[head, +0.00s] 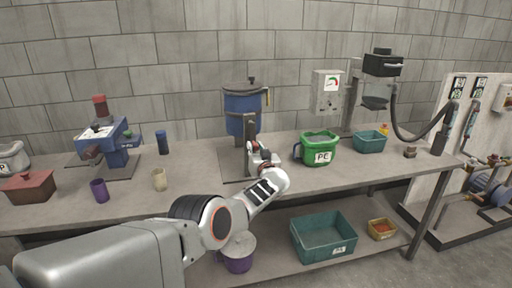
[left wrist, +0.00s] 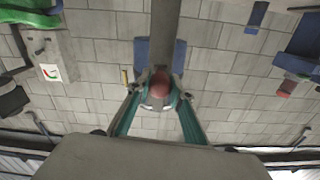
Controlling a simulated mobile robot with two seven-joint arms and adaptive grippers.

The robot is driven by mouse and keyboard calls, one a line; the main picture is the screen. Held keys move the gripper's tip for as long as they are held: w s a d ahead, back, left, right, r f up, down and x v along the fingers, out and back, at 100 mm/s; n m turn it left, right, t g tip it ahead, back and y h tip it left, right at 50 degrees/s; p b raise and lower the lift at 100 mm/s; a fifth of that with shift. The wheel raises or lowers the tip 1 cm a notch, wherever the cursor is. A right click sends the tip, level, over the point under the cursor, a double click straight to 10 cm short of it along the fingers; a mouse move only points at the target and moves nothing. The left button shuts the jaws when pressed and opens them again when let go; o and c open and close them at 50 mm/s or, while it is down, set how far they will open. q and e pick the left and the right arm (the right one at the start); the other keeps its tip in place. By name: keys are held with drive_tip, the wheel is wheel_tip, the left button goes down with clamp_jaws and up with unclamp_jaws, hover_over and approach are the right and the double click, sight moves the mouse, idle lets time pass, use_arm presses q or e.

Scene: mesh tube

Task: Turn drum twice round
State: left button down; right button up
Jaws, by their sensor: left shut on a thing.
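A blue drum (head: 243,103) with a dark lid stands upright on a grey post (head: 249,160) at the back middle of the bench. My left gripper (head: 260,157) is in front of the post, below the drum, its tips partly hidden by my own wrist in the head view. In the left wrist view, which looks upside down, my left gripper (left wrist: 157,86) is shut on a round red knob (left wrist: 160,84), with a teal finger on each side. The blue drum (left wrist: 143,52) shows behind the knob and the grey post (left wrist: 165,28). My right gripper is not in view.
A green PE tub (head: 318,149) stands right of the post, with a teal bin (head: 369,141) beyond it. A beige cup (head: 159,180), a purple cup (head: 99,190) and a blue machine (head: 118,153) stand left. Bins sit on the lower shelf.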

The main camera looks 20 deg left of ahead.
use_arm(q)
drive_tip(key=shift+s+a+r+m, duration=0.1)
drive_tip(key=shift+a+r+m, duration=0.2)
drive_tip(key=shift+a, duration=0.1)
drive_tip(key=c, duration=1.8)
unclamp_jaws()
drive_tip(key=shift+f, duration=0.15)
drive_tip(key=shift+d, duration=0.1)
drive_tip(key=shift+f, duration=0.15)
